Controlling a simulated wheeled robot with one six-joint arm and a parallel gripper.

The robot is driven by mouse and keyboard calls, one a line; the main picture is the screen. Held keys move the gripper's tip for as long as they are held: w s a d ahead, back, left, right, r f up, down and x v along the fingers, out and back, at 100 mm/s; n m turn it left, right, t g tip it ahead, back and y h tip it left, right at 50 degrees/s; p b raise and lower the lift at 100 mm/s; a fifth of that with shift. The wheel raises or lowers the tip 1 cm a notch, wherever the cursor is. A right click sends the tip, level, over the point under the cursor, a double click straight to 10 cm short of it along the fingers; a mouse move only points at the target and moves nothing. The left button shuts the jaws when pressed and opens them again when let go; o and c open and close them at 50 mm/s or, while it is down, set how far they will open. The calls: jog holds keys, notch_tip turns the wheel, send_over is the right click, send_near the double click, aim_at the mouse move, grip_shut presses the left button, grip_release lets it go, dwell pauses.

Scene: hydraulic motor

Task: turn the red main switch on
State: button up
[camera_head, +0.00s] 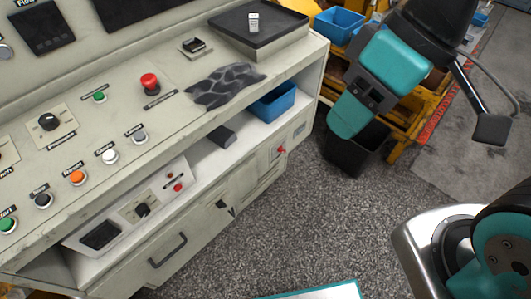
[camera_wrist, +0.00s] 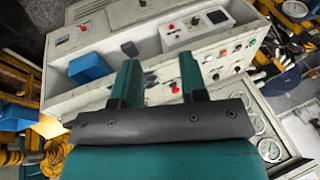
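A small red switch (camera_head: 281,150) sits on a light panel on the front of the grey console's lower cabinet, to the right in the head view. A red spot that looks like the same switch (camera_wrist: 84,27) shows at the upper left in the wrist view. I cannot tell its turned position. In the head view my teal and black arm hangs to the right of the console.
A red mushroom button (camera_head: 149,82) and several smaller buttons are on the sloped console top. A blue bin (camera_head: 272,100) and a dark block (camera_head: 221,136) lie on the shelf. A black bin (camera_head: 355,148) stands right of the cabinet. The speckled floor (camera_head: 290,225) before it is clear.

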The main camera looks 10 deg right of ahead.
jog(key=w+a+f+n+t+y+b, duration=0.1)
jog(key=w+f+b, duration=0.2)
jog(key=f+b, duration=0.6)
jog(key=w+f+n+t+y+b, duration=0.15)
jog(key=w+f+b, duration=0.25)
jog(key=f+b, duration=0.5)
jog(key=n+t+h+b, duration=0.3)
jog(key=t+b, duration=0.8)
jog(key=b, duration=3)
send_near(284, 152)
jog(key=shift+n+y, duration=0.25)
jog(key=shift+y, duration=0.3)
jog(key=b+x, duration=0.1)
jog(key=x, duration=0.2)
jog(key=b+x, duration=0.1)
jog(key=x, duration=0.2)
jog(key=b+x, duration=0.1)
jog(key=x, duration=0.2)
jog(key=shift+w+d+f+b, duration=0.2)
jog(key=shift+d+f+b, duration=0.05)
jog(key=shift+d+b, duration=0.05)
grip_shut()
